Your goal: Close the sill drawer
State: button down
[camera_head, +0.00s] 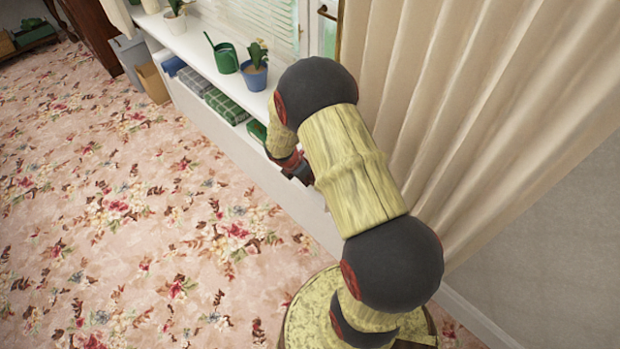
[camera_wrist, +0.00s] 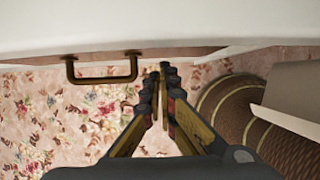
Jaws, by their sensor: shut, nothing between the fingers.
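The sill drawer (camera_head: 215,128) is a long white drawer below the window sill (camera_head: 190,45) in the head view. It stands open, with folded green plaid cloths (camera_head: 226,106) and a blue item (camera_head: 173,66) showing inside. In the wrist view a brown bar handle (camera_wrist: 103,80) sits under a broad white surface (camera_wrist: 160,25), left of my gripper (camera_wrist: 164,68). My gripper is shut and empty, its fingertips near that white edge and apart from the handle. Whether they touch the edge I cannot tell. In the head view my arm hides most of the gripper and the drawer's near end.
A green watering can (camera_head: 224,56) and a potted plant in a blue pot (camera_head: 255,75) stand on the sill. A beige curtain (camera_head: 470,100) hangs close to my arm on the right. The flowered carpet (camera_head: 110,220) is clear in front of the drawer.

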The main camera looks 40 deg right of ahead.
jog(key=a+f+p+v, duration=0.1)
jog(key=p+v, duration=0.3)
jog(key=v, duration=0.7)
jog(key=shift+a, duration=0.6)
